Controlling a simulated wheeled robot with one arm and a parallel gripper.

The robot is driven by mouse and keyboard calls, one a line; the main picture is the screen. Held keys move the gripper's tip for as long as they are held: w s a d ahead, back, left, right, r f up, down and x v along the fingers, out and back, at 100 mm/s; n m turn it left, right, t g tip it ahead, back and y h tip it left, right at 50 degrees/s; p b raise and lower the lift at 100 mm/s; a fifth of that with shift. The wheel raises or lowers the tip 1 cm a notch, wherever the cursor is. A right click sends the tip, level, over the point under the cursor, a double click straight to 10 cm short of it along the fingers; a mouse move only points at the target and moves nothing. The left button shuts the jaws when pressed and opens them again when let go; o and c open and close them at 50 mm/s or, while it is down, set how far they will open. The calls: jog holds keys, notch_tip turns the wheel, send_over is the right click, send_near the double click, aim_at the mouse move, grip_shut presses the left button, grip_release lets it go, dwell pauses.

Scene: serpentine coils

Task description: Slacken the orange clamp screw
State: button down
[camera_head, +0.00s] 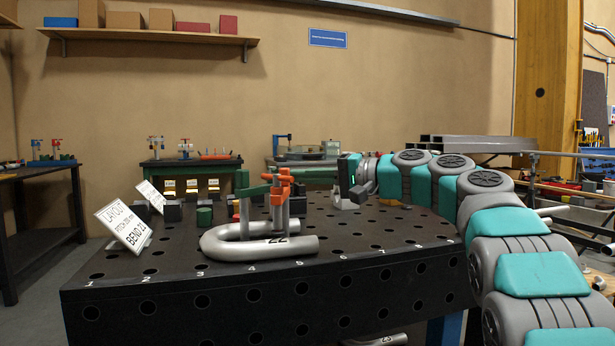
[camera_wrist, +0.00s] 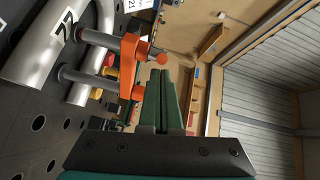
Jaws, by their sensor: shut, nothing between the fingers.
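The orange clamp (camera_head: 278,190) stands upright on the black table, at the bent pipe. In the wrist view the orange clamp (camera_wrist: 130,62) is left of my fingers, with a round orange screw end (camera_wrist: 161,59) sticking out toward them. My gripper (camera_head: 293,173) reaches in from the right at the height of the clamp's top. Its green fingers are shut together and empty, and in the wrist view the fingertips (camera_wrist: 160,73) lie close to the round end. I cannot tell whether they touch it. The grey U-bent pipe (camera_head: 222,243) marked 22 lies on the table.
White signs (camera_head: 124,225) and dark blocks (camera_head: 173,211) stand at the table's left. The table's front right is clear.

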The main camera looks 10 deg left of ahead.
dwell(0.4)
jog(key=s+m+t+b, duration=0.1)
jog(key=m+t+b, duration=0.1)
jog(key=b, duration=0.1)
jog(key=shift+s+a+f+t+h, duration=0.15)
jog(key=shift+s+a+t+h, duration=0.05)
jog(key=shift+s+t+h, duration=0.2)
dwell(0.3)
